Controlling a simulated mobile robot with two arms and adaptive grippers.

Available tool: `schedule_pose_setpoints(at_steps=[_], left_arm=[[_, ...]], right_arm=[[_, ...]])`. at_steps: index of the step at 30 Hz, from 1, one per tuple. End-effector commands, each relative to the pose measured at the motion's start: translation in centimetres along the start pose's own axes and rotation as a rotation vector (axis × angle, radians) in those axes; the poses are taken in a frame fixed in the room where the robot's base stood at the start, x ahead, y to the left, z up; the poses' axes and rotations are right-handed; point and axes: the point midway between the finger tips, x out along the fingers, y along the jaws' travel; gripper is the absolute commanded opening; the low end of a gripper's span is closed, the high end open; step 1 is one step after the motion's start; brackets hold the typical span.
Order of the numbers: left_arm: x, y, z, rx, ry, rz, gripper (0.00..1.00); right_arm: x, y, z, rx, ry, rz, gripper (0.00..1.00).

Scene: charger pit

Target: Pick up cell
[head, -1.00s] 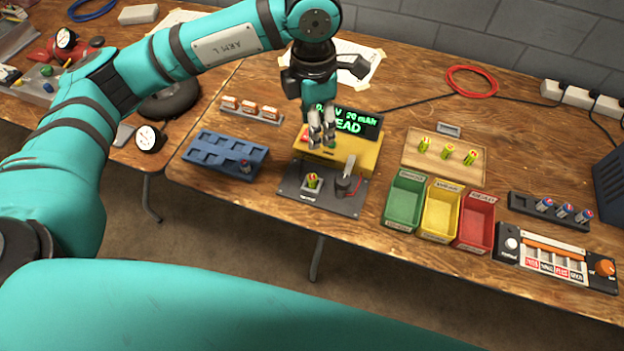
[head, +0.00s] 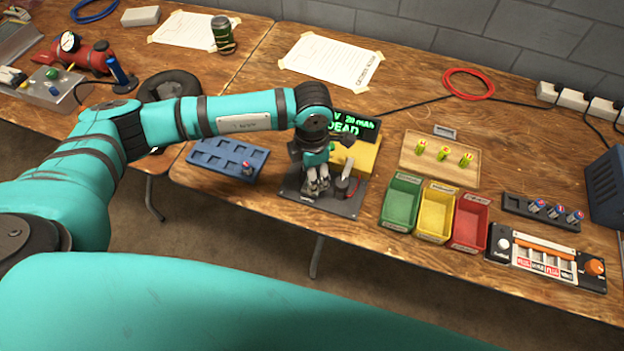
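My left gripper (head: 316,188) points down over the dark test plate (head: 345,207), its silver fingers at the small holder there. The green-yellow cell in that holder is hidden behind the fingers, and I cannot tell whether they are closed on it. Several other cells are in view: three green-yellow cells (head: 443,153) on a wooden tray (head: 412,160), three blue-silver cells (head: 555,211) in a black rack (head: 513,208), and one cell (head: 247,168) in the blue slotted tray (head: 215,163). My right gripper is out of view.
The yellow tester's display (head: 357,127) reads "DEAD", partly covered by my arm. Green (head: 401,205), yellow (head: 437,213) and red (head: 470,222) bins stand right of the plate. A panel with an orange knob (head: 594,267) sits at the front right. A red cable coil (head: 468,84) lies behind.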

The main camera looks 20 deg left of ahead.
Motion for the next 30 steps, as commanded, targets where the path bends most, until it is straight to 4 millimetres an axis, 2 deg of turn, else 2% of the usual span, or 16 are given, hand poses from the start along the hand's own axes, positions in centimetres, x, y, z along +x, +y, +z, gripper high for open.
schedule_pose_setpoints(at_steps=[6, 13, 24, 30], left_arm=[[2.2, 0.0, 0.0, -0.001, 0.000, -0.001, 0.48], [2.3, 0.0, 0.0, 0.000, -0.001, 0.000, 0.47], [2.2, 0.0, 0.0, -0.001, -0.001, 0.000, 0.00], [2.2, 0.0, 0.0, -0.001, -0.001, 0.000, 0.00]], right_arm=[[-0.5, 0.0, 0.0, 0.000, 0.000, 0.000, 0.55], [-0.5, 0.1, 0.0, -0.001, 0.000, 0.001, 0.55], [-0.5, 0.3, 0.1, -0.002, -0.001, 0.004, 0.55], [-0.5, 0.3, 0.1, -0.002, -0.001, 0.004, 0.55]])
